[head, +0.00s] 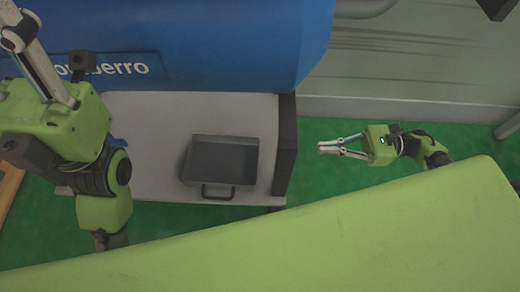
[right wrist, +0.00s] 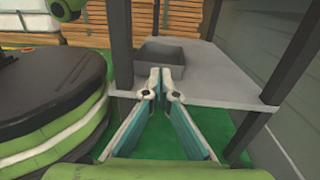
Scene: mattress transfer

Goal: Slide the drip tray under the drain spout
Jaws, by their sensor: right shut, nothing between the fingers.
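The drip tray (head: 222,160) is a grey, shallow rectangular box with a dark handle at its near side. It sits on a pale grey shelf (head: 148,110) in front of a blue tank (head: 225,40). It also shows in the right wrist view (right wrist: 165,52), beyond the fingertips. My right gripper (head: 321,148) is shut and empty, right of the shelf's dark post and apart from the tray, pointing left. Its fingers show close together in the right wrist view (right wrist: 162,78). My left gripper (head: 22,38) is raised at upper left; its jaw state is unclear. I cannot make out the drain spout.
A dark post (head: 286,135) stands at the shelf's right edge, between my right gripper and the tray. Green floor (head: 320,185) is free around my right gripper. A grey wall (head: 420,60) is behind. Wooden slats (right wrist: 210,20) show in the right wrist view.

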